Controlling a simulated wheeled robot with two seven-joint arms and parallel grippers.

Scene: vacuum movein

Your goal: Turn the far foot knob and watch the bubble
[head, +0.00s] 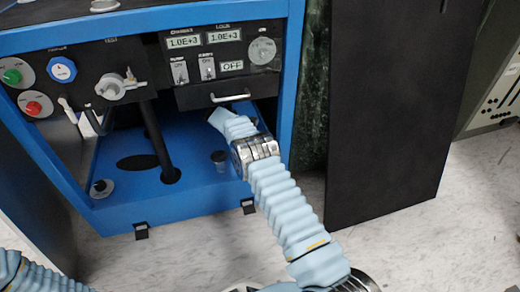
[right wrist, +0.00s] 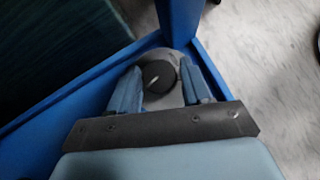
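My right arm reaches into the lower bay of a blue cabinet (head: 130,214). Its gripper (head: 228,122) is at the bay's back right, partly hidden by its own wrist. In the right wrist view a black round knob (right wrist: 158,76) with a white mark sits on a grey disc in a blue corner. The open fingers (right wrist: 160,78) are on either side of it; contact is unclear. Another dark knob on a grey disc (head: 102,188) is at the bay's front left. A small grey cup-like fitting (head: 219,158) stands near the arm. I cannot make out a bubble. My left gripper is out of view.
Above the bay is a black panel with displays (head: 204,39), switches, a valve (head: 122,87) and red and green buttons. A drawer handle (head: 230,98) overhangs near my right wrist. A black pipe (head: 155,142) stands in the bay. A black panel (head: 395,100) stands at right.

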